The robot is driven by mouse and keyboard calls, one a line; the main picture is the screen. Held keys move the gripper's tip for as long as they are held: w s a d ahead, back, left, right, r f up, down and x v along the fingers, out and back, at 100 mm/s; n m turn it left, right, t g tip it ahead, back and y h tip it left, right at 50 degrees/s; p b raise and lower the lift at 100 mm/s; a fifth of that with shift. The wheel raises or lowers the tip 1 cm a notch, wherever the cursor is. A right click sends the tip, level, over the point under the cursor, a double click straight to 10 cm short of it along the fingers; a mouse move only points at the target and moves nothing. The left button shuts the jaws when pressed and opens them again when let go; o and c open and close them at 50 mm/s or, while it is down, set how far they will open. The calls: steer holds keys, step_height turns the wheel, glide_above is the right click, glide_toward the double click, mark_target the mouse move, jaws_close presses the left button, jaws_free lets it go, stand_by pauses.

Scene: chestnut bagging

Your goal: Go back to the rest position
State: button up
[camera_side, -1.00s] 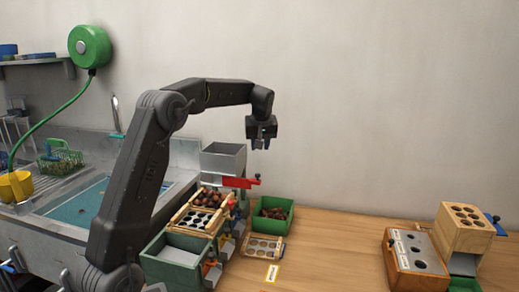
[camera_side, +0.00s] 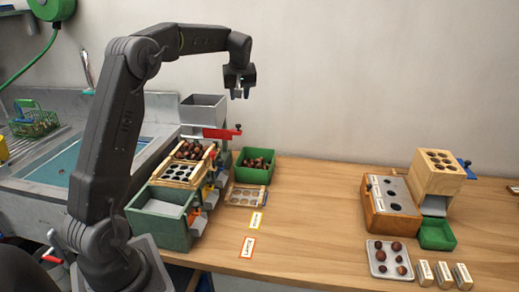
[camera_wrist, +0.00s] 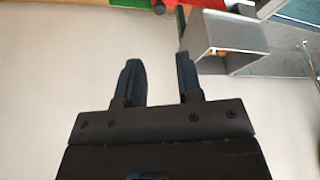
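My gripper (camera_side: 238,93) hangs in the air, pointing down, above and to the right of the grey hopper (camera_side: 204,110) in the side view. In the wrist view my gripper (camera_wrist: 158,62) has its two dark fingers apart with nothing between them. The arm is raised and bent, and the gripper touches nothing. The grey hopper also shows at the upper right of the wrist view (camera_wrist: 222,56).
Below are a sorting frame (camera_side: 182,171) with chestnuts, green bin (camera_side: 165,229) and green chestnut box (camera_side: 243,173). At right stand a wooden holed block (camera_side: 437,172), a holed box (camera_side: 391,207) and a chestnut tray (camera_side: 379,271). Mid-table is mostly clear.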

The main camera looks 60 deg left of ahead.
steer(key=s+d+r+m+t+h, duration=0.1)
steer(key=s+d+r+m, duration=0.15)
steer(key=d, duration=0.45)
steer(key=s+d+r+m, duration=0.1)
steer(key=s+d+m, duration=0.1)
steer(key=s+d, duration=0.3)
steer(key=s+d+r+m+t+h, duration=0.1)
steer(key=s+d+r+m, duration=0.1)
steer(key=d, duration=0.6)
steer(key=s+d+f+m+t+h, duration=0.1)
steer(key=s+d+f+m, duration=0.2)
steer(key=s+d, duration=0.3)
steer(key=s+d+f+m+h, duration=0.1)
steer(key=s+d+f+m, duration=0.3)
steer(key=s+d, duration=0.3)
steer(key=s, duration=0.4)
steer(key=shift+s+t, duration=0.15)
steer(key=shift+t, duration=0.25)
steer(key=shift+d, duration=0.1)
